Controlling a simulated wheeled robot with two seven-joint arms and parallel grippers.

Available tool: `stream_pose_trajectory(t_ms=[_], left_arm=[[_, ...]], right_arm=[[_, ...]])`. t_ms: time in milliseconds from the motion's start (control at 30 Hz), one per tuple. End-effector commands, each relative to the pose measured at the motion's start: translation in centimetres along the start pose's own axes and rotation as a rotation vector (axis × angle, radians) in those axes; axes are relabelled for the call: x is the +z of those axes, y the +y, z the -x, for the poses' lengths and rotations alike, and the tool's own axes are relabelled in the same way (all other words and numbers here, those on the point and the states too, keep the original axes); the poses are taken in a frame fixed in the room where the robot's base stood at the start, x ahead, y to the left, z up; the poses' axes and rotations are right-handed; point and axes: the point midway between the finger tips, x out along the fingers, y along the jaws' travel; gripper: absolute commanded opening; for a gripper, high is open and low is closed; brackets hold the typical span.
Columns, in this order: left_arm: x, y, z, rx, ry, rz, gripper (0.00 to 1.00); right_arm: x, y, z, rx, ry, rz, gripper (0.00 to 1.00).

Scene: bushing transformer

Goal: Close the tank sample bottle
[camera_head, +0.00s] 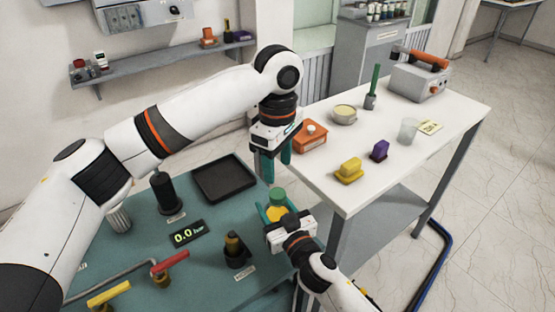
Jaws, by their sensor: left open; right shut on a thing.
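The tank sample bottle (279,212) has a green cap (278,195) and yellow contents. It stands upright near the right edge of the teal bench (212,223). The cap sits on top of the bottle; I cannot tell how tightly. My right gripper (276,212) is shut on the bottle body from the front, one finger on each side. My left gripper (278,162) is open and empty, pointing down above and behind the bottle, apart from the cap. The lower part of the bottle is hidden by my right gripper.
A black tray (224,179), a digital display (188,234), a dark fitting (237,250) and a red-handled valve (168,265) are on the bench. The white table (400,165) at right holds an orange box (310,137), yellow block (349,170) and purple block (379,150).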

Motion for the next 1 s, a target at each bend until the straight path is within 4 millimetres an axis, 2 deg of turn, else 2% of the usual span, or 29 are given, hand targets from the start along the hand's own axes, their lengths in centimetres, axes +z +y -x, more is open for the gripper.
stream_pose_trajectory(t_ms=[500, 667, 933, 1000], left_arm=[[0.0, 0.1, -6.9, 0.002, 0.000, -0.001, 0.51], [0.0, 0.0, -7.8, 0.001, 0.000, -0.001, 0.51], [0.0, 0.0, -7.8, 0.000, 0.000, -0.001, 0.51], [0.0, 0.0, -7.8, 0.001, 0.000, -0.001, 0.41]], right_arm=[[0.0, 0.0, 0.0, 0.000, 0.001, 0.000, 0.00], [0.0, 0.0, 0.0, 0.000, 0.001, 0.000, 0.00], [0.0, 0.0, 0.0, 0.000, 0.001, 0.000, 0.00], [0.0, 0.0, 0.0, 0.000, 0.001, 0.000, 0.00]])
